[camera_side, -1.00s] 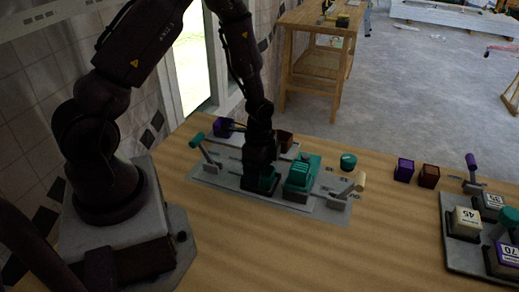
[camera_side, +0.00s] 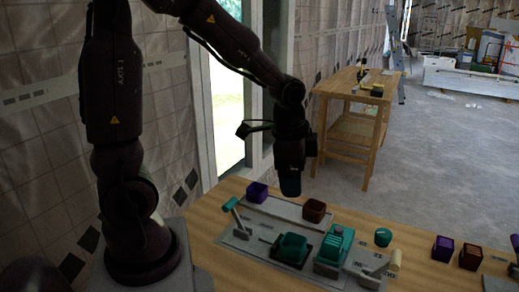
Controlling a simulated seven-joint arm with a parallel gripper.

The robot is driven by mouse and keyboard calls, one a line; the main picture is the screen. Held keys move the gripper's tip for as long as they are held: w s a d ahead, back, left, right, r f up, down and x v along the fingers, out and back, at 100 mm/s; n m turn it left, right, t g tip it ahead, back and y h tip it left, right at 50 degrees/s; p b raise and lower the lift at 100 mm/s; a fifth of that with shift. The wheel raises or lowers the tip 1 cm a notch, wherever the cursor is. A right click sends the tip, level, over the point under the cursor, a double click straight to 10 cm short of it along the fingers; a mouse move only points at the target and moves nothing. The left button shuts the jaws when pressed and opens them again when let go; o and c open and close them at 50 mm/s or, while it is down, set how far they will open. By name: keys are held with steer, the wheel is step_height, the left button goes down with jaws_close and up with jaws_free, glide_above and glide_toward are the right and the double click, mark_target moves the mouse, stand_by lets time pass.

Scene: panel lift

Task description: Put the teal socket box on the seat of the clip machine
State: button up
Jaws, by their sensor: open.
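The teal socket box (camera_side: 293,246) sits on a dark seat in the grey clip machine (camera_side: 238,243), left of a taller teal block (camera_side: 334,245). I cannot tell whether the box is fully flush in the seat. My gripper (camera_side: 290,194) points down above the box, clear of it, with a visible gap. It is open; its dark fingers are hard to make out. The machine has a teal-handled lever (camera_side: 229,205) at its left and a cream-handled lever (camera_side: 394,261) at its right.
A purple box (camera_side: 257,192) and a brown box (camera_side: 314,210) stand behind the machine. A teal round piece (camera_side: 383,237) lies to its right. Another purple box (camera_side: 442,248) and brown box (camera_side: 470,256) stand farther right. A wooden table (camera_side: 350,110) is beyond the bench.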

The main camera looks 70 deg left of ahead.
steer(key=s+d+r+n+t, duration=0.3)
steer(key=s+d+r+n, duration=0.3)
steer(key=s+r, duration=0.4)
steer(key=shift+r+t+h, duration=0.4)
steer(key=shift+r, duration=0.05)
